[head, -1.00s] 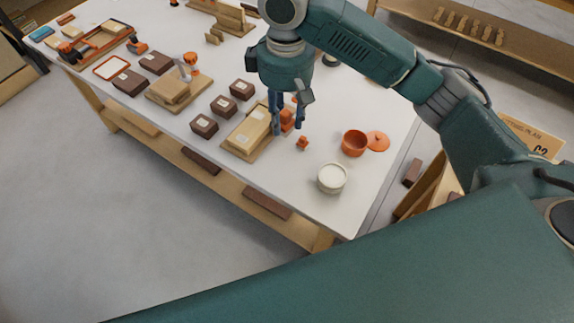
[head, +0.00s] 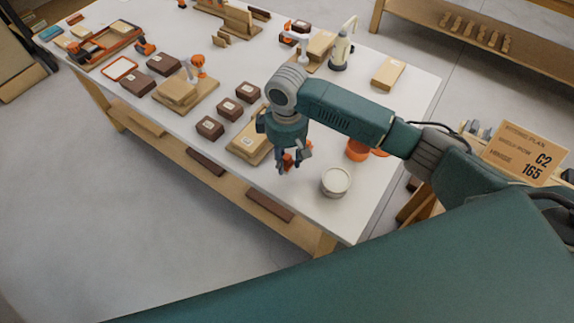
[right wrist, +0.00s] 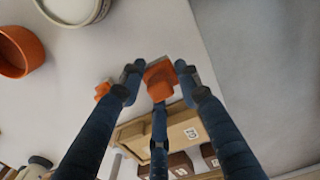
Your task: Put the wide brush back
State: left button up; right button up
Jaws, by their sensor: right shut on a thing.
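My right gripper (head: 290,165) hangs over the near right part of the white bench, left of the white round tub. In the right wrist view its three fingers (right wrist: 160,88) are closed around an orange piece (right wrist: 159,76). In the head view the fingers largely cover this piece. I cannot make out bristles, so I cannot tell for sure whether it is the wide brush. A smaller orange bit (right wrist: 102,90) lies on the bench beside the fingers. My left gripper is not in view.
A pale wooden box (head: 246,138) on a board stands close left of the gripper, with dark brown boxes (head: 210,127) beyond. The white tub (head: 336,182) and an orange pot (head: 357,151), partly behind my arm, are to the right. The bench's near edge is close.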

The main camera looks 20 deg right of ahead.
aim_at(287, 167)
notch_tip(287, 167, down, 4)
jog(key=shift+r, duration=0.2)
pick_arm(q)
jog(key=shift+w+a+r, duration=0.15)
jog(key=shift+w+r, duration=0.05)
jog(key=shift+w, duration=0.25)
pick_arm(e)
jog(key=shift+f, duration=0.1)
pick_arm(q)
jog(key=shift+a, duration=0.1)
pick_arm(e)
jog(key=shift+s+f, duration=0.1)
jog(key=shift+f, duration=0.05)
jog(key=o, duration=1)
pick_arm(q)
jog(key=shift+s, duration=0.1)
pick_arm(e)
jog(key=shift+o, duration=0.2)
notch_tip(287, 167, up, 12)
jog(key=shift+r+b, duration=0.2)
jog(key=shift+b, duration=0.3)
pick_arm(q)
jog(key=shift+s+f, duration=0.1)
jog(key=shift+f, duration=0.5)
